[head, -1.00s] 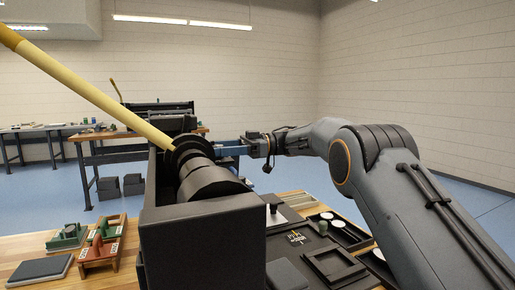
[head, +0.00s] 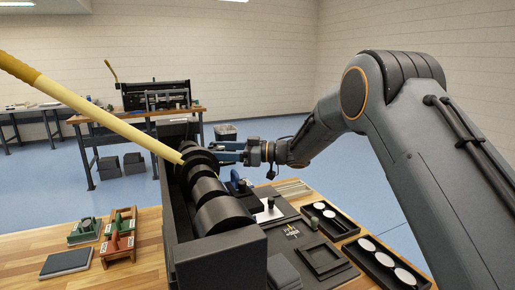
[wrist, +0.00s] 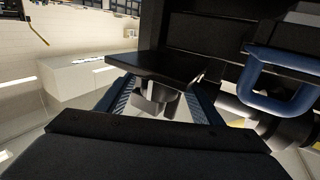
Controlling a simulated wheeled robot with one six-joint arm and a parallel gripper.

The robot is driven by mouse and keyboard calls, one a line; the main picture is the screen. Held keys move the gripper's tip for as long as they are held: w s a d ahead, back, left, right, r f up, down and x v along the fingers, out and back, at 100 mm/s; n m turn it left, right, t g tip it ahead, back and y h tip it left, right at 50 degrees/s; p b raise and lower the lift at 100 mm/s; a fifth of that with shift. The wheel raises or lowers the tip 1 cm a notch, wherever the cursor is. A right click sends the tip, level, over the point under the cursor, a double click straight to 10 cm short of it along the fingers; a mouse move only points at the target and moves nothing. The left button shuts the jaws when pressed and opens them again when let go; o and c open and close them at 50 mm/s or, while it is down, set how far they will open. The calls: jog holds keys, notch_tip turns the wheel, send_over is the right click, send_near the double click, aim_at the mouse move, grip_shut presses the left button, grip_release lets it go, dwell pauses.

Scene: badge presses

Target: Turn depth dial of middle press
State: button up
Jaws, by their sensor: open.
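A black press (head: 222,213) with a row of dark drums and a long yellow lever stands on the near wooden bench. I cannot tell whether it is the middle one. My gripper (head: 222,152) is at its far end, beside the drums. In the wrist view, my gripper (wrist: 158,98) has its two blue fingers apart. No dial is clear in the head view.
A blue loop handle (wrist: 280,82) is right of the fingers in the wrist view. Trays with white discs (head: 395,262) lie right of the press, small red and green fixtures (head: 119,240) left. Another press (head: 157,95) stands on a far bench. Blue floor lies open between.

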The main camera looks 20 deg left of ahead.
jog(key=shift+s+r+m+t+p, duration=0.1)
jog(key=shift+m+t+p, duration=1.15)
jog(key=shift+t+p, duration=0.75)
jog(key=shift+m+t+p, duration=1.25)
jog(key=shift+t+p, duration=0.65)
jog(key=shift+p, duration=0.05)
jog(key=w+d+f+m+t+h+b, duration=0.1)
jog(key=w+d+m+t+h+b, duration=0.1)
jog(key=d, duration=1.1)
jog(key=shift+f+m+t+h+b, duration=0.2)
jog(key=shift+m+t+h+b, duration=0.1)
jog(key=shift+t+h+b, duration=0.4)
jog(key=shift+d, duration=0.15)
